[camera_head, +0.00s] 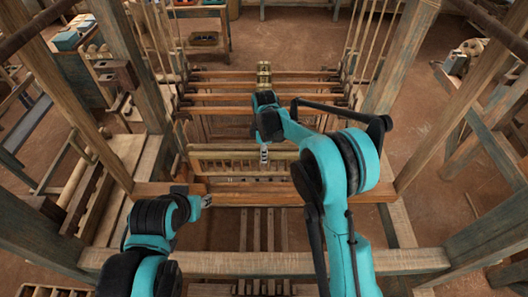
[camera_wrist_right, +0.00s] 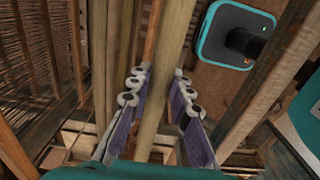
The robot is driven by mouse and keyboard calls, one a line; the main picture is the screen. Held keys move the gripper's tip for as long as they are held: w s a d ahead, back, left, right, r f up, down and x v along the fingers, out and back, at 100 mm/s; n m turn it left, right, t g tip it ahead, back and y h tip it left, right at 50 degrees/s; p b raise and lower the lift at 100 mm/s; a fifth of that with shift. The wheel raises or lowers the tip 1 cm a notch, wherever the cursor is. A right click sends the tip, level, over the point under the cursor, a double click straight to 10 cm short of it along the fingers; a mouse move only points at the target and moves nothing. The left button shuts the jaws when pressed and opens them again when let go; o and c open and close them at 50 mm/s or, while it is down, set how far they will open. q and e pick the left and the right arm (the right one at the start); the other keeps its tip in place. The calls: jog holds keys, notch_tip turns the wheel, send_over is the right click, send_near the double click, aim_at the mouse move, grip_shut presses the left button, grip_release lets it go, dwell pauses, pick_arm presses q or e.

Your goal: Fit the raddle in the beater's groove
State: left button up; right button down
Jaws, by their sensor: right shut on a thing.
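The raddle (camera_head: 222,155) is a pale wooden bar with a row of short pegs or slats below it, lying across the middle of the loom in the head view. My right gripper (camera_head: 264,154) is at its middle, shut on its bar. In the right wrist view the round bar (camera_wrist_right: 171,50) runs between the two fingers of the right gripper (camera_wrist_right: 157,95). Just in front of the raddle is a reddish-brown cross beam (camera_head: 245,197); I cannot tell whether it is the beater, and no groove shows clearly. My left gripper (camera_head: 206,199) is near that beam's left part; its jaws are too small to read.
Several wooden loom bars (camera_head: 215,97) cross behind the raddle. Thick posts stand on both sides, and a front beam (camera_head: 270,263) crosses nearer me. Open floor (camera_head: 440,170) lies to the right. A small bench (camera_head: 200,45) stands at the back.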

aim_at(264, 170)
notch_tip(264, 170, down, 2)
jog(key=shift+b, duration=0.4)
jog(key=shift+f+b, duration=4.35)
jog(key=shift+f, duration=0.8)
jog(key=c, duration=1.3)
grip_release()
jog(key=shift+r, duration=0.1)
notch_tip(264, 170, up, 12)
jog(key=shift+f, duration=0.1)
